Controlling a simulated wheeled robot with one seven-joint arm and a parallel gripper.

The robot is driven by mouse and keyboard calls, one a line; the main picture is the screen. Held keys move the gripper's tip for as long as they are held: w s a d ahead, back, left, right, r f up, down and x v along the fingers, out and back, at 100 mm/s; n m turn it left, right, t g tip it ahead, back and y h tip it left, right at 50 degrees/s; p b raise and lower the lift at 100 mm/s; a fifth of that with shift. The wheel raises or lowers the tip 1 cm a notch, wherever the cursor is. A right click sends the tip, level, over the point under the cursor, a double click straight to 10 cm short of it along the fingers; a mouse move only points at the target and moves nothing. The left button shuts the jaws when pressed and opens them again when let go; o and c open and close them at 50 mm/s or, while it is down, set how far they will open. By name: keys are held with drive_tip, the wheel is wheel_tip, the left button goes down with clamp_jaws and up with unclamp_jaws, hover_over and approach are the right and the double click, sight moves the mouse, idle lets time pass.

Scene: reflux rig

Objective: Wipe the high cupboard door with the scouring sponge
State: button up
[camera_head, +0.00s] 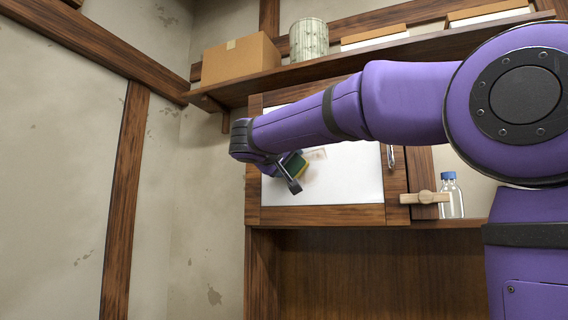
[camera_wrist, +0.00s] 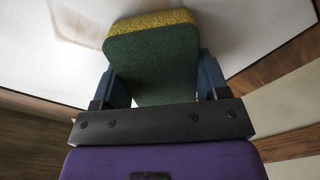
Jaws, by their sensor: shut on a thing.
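The high cupboard door (camera_head: 345,185) has a white panel in a brown wooden frame, with a metal handle (camera_head: 391,157) near its right edge. A faint brownish smear (camera_head: 317,155) shows on the panel. My gripper (camera_head: 291,172) is in front of the panel's left part. It is shut on the scouring sponge, whose green side shows in the head view (camera_head: 291,164). In the wrist view the sponge (camera_wrist: 152,60) is green with a yellow layer at its far edge, close to the white panel. Whether it touches the panel I cannot tell. My arm hides the door's upper part.
A shelf (camera_head: 350,68) above the door carries a cardboard box (camera_head: 240,60), a patterned canister (camera_head: 309,40) and more boxes (camera_head: 374,40).

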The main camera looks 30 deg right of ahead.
sight(298, 158)
drive_tip(key=shift+s+d, duration=0.55)
drive_tip(key=shift+s, duration=0.15)
drive_tip(key=shift+s+d, duration=0.5)
drive_tip(key=shift+s, duration=0.2)
drive_tip(key=shift+s+d, duration=0.65)
drive_tip(key=shift+s, duration=0.4)
drive_tip(key=shift+s+d, duration=0.65)
drive_tip(key=shift+s, duration=0.45)
drive_tip(key=shift+s+d, duration=0.65)
drive_tip(key=shift+s, duration=0.4)
drive_tip(key=shift+w, duration=0.1)
drive_tip(key=shift+w, duration=0.1)
drive_tip(key=shift+w+a, duration=0.5)
drive_tip(key=shift+w, duration=0.3)
drive_tip(key=shift+w+a, duration=0.45)
drive_tip(key=shift+w, duration=0.3)
drive_tip(key=shift+w+a, duration=0.75)
drive_tip(key=shift+w, duration=0.3)
drive_tip(key=shift+w+a, duration=0.7)
drive_tip(key=shift+w, duration=0.35)
drive_tip(key=shift+w+a, duration=0.75)
drive_tip(key=shift+w, duration=0.3)
drive_tip(key=v, duration=0.6)
